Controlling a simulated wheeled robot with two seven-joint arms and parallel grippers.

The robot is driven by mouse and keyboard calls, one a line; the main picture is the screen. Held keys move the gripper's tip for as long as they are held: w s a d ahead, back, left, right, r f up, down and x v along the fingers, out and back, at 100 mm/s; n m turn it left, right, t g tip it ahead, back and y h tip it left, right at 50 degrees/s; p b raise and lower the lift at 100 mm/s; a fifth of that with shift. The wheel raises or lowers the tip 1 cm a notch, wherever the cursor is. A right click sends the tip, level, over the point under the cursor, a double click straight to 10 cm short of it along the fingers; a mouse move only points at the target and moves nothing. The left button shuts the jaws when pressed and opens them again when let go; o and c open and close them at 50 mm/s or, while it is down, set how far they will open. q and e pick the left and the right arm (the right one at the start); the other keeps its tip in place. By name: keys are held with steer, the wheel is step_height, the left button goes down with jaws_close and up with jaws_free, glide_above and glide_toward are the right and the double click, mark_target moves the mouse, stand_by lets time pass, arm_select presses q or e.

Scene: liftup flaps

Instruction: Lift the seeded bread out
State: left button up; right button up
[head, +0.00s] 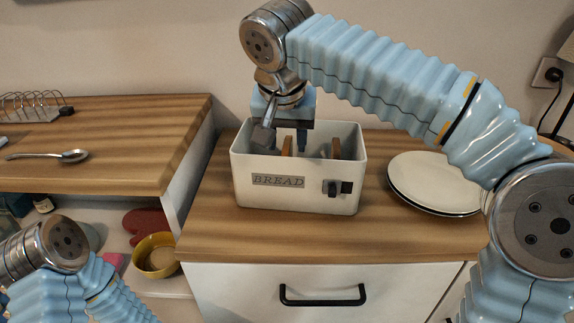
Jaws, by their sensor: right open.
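A white bin labelled BREAD (332,207) stands on the wooden counter. Inside it, a brown bread slice (287,146) stands on edge, with its top showing just under my right gripper. Another brown slice (335,149) stands further right in the bin. My right gripper (284,140) points down into the bin and is open, with one finger on each side of the left slice. I cannot tell whether the fingers touch it. The lower parts of the slices are hidden by the front wall, and seeds are too small to make out. My left gripper is out of view.
White plates (433,183) are stacked right of the bin. On the left are a higher counter with a spoon (50,156) and a wire rack (32,106), and a shelf below with a yellow bowl (156,256). The counter in front of the bin is clear.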

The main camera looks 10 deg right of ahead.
steer(key=shift+x, duration=1.1)
steer(key=shift+c, duration=0.3)
steer(key=c, duration=0.7)
steer(key=shift+r, duration=0.15)
steer(key=shift+c, duration=0.2)
